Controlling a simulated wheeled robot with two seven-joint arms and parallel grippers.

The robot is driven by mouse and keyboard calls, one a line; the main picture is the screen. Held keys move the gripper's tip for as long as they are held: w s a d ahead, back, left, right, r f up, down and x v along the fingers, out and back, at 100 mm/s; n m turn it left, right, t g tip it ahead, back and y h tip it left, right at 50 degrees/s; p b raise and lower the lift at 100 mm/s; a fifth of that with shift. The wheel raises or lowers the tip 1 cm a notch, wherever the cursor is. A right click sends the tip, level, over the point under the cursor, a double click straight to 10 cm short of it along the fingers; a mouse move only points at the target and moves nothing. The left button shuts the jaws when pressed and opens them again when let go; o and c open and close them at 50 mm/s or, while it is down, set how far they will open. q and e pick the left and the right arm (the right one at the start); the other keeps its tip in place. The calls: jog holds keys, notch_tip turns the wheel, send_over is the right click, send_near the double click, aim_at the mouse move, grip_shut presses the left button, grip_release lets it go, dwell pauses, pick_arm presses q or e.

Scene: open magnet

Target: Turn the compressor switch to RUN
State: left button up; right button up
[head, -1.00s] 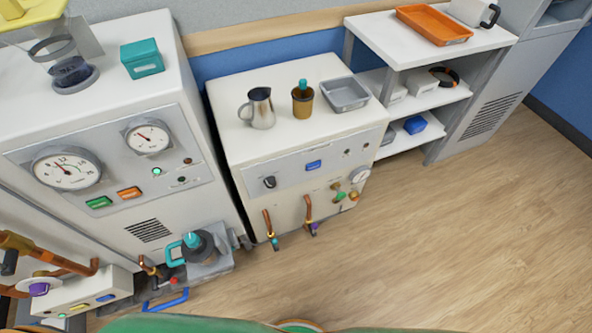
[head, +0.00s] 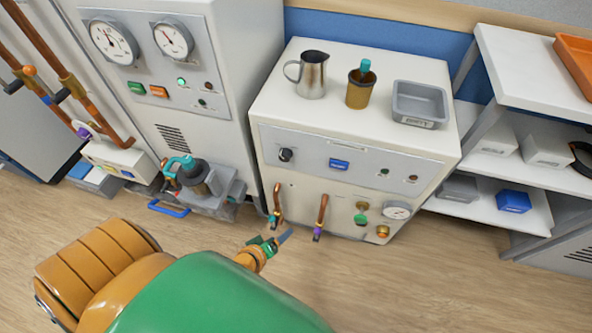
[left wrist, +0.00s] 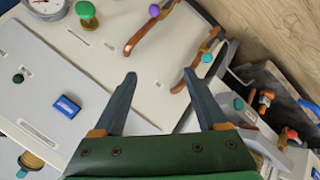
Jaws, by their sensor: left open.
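The compressor is a white cabinet with a grey front panel (head: 365,165). A small black rotary switch (head: 285,155) is at the left end of this panel; its labels and exact setting are too small to read. A blue block (head: 339,164) is right of the switch and also shows in the left wrist view (left wrist: 66,106). My left gripper (head: 282,238) is low in front of the cabinet, apart from the switch. In the left wrist view its two fingers (left wrist: 158,82) are spread and empty, facing the cabinet front; the switch is not visible there.
Copper-handled valves (head: 321,215) stick out below the panel near my gripper. A green knob (head: 361,219) and a gauge (head: 397,211) are further right. Floor at right is clear.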

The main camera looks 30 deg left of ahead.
pick_arm(q)
jog(key=w+a+r+n+t+y+b, duration=0.25)
jog(key=w+r+n+t+b, duration=0.2)
jog(key=w+n+b, duration=0.3)
jog(key=n+t+y+b, duration=0.2)
jog(key=n+t+b, duration=0.25)
jog(key=n, duration=0.65)
send_near(284, 159)
jog(key=w+g, duration=0.1)
jog(key=w, duration=0.1)
jog(key=x, duration=0.7)
jog(key=shift+w+a+r, duration=0.15)
jog(key=shift+a+r, duration=0.1)
jog(key=shift+r, duration=0.15)
grip_shut()
